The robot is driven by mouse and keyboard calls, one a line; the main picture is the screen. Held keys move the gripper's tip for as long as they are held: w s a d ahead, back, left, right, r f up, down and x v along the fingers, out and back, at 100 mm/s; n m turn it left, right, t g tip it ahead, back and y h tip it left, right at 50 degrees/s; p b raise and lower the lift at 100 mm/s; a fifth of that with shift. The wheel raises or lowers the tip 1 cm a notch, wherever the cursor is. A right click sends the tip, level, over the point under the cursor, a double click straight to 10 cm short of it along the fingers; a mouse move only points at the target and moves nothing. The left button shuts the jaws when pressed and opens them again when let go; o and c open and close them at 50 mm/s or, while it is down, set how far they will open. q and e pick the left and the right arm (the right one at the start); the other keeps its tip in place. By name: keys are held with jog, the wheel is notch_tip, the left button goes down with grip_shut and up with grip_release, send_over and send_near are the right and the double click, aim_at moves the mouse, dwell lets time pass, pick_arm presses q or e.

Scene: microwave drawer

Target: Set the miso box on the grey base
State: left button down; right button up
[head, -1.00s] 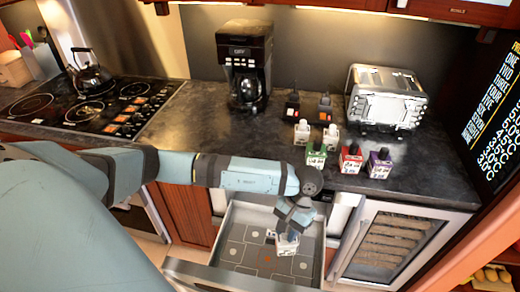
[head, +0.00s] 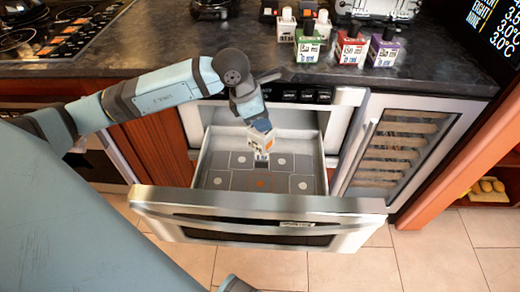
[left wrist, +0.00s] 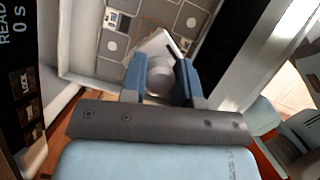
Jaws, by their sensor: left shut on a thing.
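My left gripper (head: 260,125) is shut on a white box with an orange patch (head: 262,142), apparently the miso box; its lettering is too small to read. In the left wrist view the blue fingers of my left gripper (left wrist: 160,82) close around its round grey cap, and the white box (left wrist: 154,47) is tilted in the picture. The box hangs over the back part of the open drawer. The drawer's grey floor (head: 222,181) has outlined squares with pale dots and one orange mark; which is the grey base I cannot tell. My right gripper is not in view.
The drawer's steel front (head: 255,203) stands out over the tiled floor. Green (head: 308,48), red (head: 350,50) and purple (head: 383,51) capped boxes stand on the dark counter (head: 430,72) above. A glass-fronted cooler (head: 398,150) is right of the drawer.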

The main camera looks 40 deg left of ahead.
pick_arm(q)
jog(key=shift+a+f+n+y+b, duration=0.25)
jog(key=shift+n+b, duration=0.25)
jog(key=shift+n, duration=0.4)
jog(key=shift+f+t, duration=0.3)
notch_tip(320, 180, down, 19)
jog(key=b, duration=0.3)
jog(key=shift+f+b, duration=0.15)
jog(key=shift+b, duration=0.15)
jog(key=c, duration=0.9)
grip_release()
jog(key=shift+o, duration=0.2)
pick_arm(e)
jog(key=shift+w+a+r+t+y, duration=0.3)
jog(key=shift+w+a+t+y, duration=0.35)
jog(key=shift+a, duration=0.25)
